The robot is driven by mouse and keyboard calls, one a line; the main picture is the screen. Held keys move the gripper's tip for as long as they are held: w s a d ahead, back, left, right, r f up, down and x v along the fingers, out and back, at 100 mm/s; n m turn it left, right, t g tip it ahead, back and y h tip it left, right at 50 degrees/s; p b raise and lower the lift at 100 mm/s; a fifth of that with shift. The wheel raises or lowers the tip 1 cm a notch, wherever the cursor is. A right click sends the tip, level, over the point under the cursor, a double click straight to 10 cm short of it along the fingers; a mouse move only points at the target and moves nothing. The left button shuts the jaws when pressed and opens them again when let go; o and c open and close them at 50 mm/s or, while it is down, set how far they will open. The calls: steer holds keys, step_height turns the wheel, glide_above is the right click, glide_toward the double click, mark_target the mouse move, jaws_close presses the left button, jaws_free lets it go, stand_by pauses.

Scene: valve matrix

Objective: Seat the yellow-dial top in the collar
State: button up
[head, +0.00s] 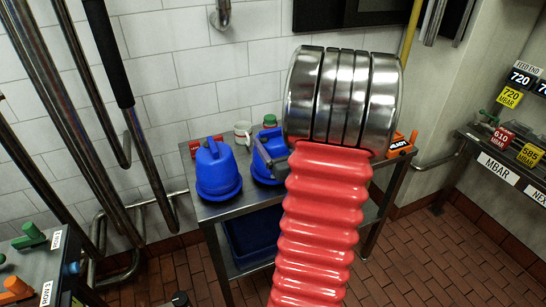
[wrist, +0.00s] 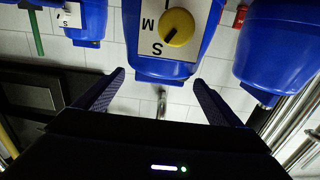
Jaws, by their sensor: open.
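The yellow-dial top is a blue housing (wrist: 165,66) with a yellow dial (wrist: 178,27) on a white lettered plate, at the top middle of the wrist view. My gripper (wrist: 158,78) is open, one dark finger on each side of the housing's near end. I see nothing held, and cannot tell if the fingers touch it. In the head view two blue bodies, a left one (head: 217,168) and a partly hidden one (head: 264,172), stand on a steel table; I cannot tell which has the dial. My red arm hides most of my gripper there. I cannot make out the collar.
Other blue bodies flank the housing in the wrist view, one at right (wrist: 275,45), one at left (wrist: 88,22). A white mug (head: 242,132) and an orange READY block (head: 401,143) share the steel table (head: 230,205). Labelled shelves (head: 500,165) stand right; pipes run left.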

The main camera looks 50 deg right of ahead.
steer(key=shift+x, duration=1.35)
steer(key=shift+x, duration=2.65)
steer(key=shift+r, duration=0.1)
steer(key=c, duration=2)
